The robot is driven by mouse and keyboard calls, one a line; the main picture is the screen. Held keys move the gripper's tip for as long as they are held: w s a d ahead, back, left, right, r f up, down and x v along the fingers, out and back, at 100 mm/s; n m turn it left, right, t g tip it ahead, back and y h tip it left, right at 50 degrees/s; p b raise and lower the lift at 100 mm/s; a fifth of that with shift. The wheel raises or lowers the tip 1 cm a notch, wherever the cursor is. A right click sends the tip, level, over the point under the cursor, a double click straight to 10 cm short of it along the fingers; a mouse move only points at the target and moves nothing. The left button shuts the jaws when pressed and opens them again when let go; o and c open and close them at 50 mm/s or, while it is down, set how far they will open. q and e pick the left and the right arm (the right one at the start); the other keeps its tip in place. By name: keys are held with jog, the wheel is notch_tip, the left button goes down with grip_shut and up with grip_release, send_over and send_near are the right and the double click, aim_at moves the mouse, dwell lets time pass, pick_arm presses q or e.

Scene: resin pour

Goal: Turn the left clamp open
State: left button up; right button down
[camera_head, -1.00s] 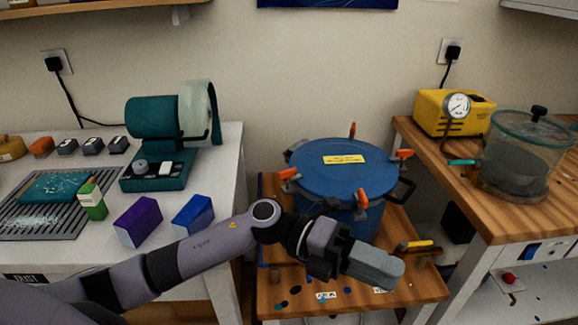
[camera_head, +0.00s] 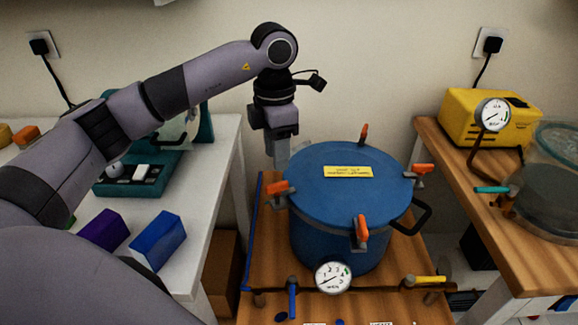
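The blue pressure pot (camera_head: 345,225) stands on the low wooden stand with its lid (camera_head: 330,188) on. Orange-handled clamps sit round the lid rim. The left clamp (camera_head: 278,188) is at the lid's left edge, with its handle lying roughly level and pointing outward. Others are the back clamp (camera_head: 364,132), the right clamp (camera_head: 422,169) and the front clamp (camera_head: 361,229). My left gripper (camera_head: 282,163) points down just behind and above the left clamp, seemingly apart from it. Its fingers overlap in this view, so their opening is unclear. My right gripper is out of view.
A pressure gauge (camera_head: 332,277) and a yellow-handled valve (camera_head: 426,280) are at the pot's front. A black side handle (camera_head: 412,216) sticks out right. The left bench holds a blue box (camera_head: 158,240) and a purple box (camera_head: 103,230). A yellow pump (camera_head: 489,119) stands on the right bench.

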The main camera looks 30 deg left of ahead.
aim_at(277, 184)
pick_arm(q)
jog(key=shift+s+f+p, duration=0.15)
jog(key=shift+f+p, duration=0.15)
jog(key=shift+f, duration=3.15)
grip_shut()
